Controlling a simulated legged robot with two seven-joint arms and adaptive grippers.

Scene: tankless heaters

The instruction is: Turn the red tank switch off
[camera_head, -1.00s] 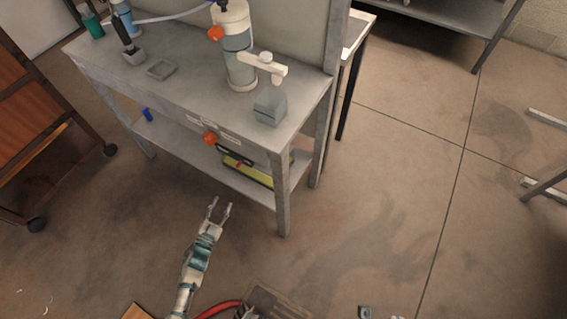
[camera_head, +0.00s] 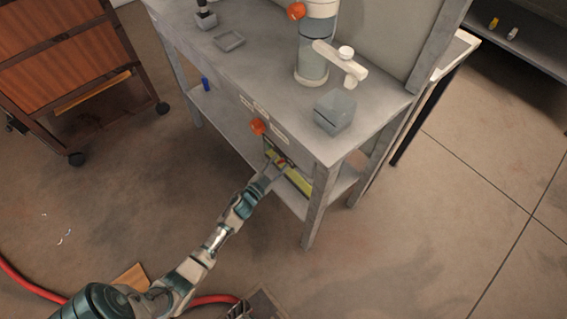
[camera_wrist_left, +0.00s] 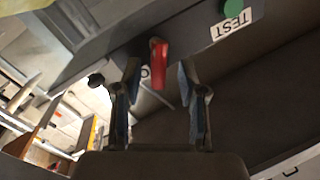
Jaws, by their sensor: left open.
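The red switch lever (camera_wrist_left: 158,62) sticks out from a dark grey panel in the left wrist view. In the head view a small red spot (camera_head: 281,161) shows at the front of a yellow-green unit (camera_head: 299,182) under the table top. My left gripper (camera_head: 275,167) reaches to the front of that unit. In the left wrist view its two fingers (camera_wrist_left: 158,85) are open, one on each side of the lever, with gaps at both sides. I cannot tell how far the lever reaches between the fingers. My right gripper is not in view.
A green button (camera_wrist_left: 234,10) with a TEST label (camera_wrist_left: 231,28) sits right of the lever. The grey table (camera_head: 262,75) carries an orange knob (camera_head: 257,126) on its front and a grey box (camera_head: 335,110) on top. A wooden cart (camera_head: 60,70) stands left.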

